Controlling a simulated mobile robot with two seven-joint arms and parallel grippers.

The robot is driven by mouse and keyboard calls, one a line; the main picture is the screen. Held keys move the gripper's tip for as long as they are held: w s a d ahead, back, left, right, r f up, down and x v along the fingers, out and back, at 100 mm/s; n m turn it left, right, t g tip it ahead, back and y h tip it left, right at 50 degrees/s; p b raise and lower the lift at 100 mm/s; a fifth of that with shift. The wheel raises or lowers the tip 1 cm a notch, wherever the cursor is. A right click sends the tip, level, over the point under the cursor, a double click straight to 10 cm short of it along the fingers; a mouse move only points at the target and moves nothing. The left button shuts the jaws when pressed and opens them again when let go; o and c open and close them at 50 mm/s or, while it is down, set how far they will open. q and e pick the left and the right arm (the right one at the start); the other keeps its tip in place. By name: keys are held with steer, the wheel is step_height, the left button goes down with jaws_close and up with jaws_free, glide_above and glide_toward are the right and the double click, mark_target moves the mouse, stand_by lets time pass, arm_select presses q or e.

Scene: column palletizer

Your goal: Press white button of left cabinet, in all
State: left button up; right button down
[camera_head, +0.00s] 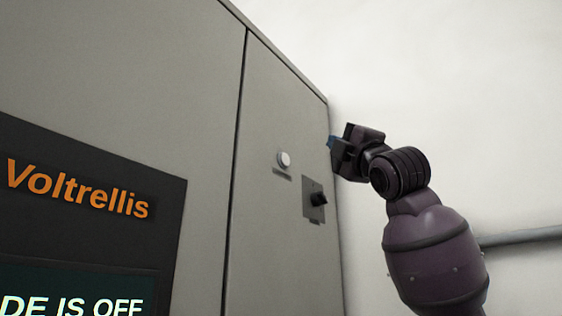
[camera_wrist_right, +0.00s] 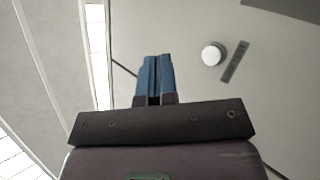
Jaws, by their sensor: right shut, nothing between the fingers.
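The white button (camera_head: 284,159) is a round knob on the grey cabinet (camera_head: 272,103), on its narrow right-hand panel in the head view. A small label strip sits under it. My right gripper (camera_head: 331,143) is to the right of the button, near the cabinet's right edge, and apart from the button. In the right wrist view the blue fingertips of my right gripper (camera_wrist_right: 155,60) are together with nothing between them. The white button (camera_wrist_right: 212,54) shows there to the right of the fingertips. My left gripper is in neither view.
A black rotary switch (camera_head: 318,199) on a grey plate sits below and right of the button. A dark display panel (camera_head: 80,235) reading "Voltrellis" and "DE IS OFF" is at the left. A grey pipe (camera_head: 520,237) runs along the white wall (camera_head: 440,70).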

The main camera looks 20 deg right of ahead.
mark_target(284, 160)
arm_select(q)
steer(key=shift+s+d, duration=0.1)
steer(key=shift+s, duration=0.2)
arm_select(e)
steer(key=shift+s+d+f+n, duration=0.1)
steer(key=shift+d+f+n, duration=0.1)
steer(key=shift+n, duration=0.3)
steer(key=shift+r, duration=0.1)
arm_select(q)
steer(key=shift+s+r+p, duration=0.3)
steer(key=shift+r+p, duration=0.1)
steer(key=shift+p, duration=0.65)
arm_select(e)
steer(key=w+a, duration=0.4)
steer(key=w, duration=0.3)
steer(key=shift+w+a, duration=0.3)
steer(key=shift+w, duration=0.05)
steer(key=shift+w, duration=0.1)
stand_by(0.7)
steer(key=shift+w+a, duration=0.2)
steer(key=shift+w, duration=0.05)
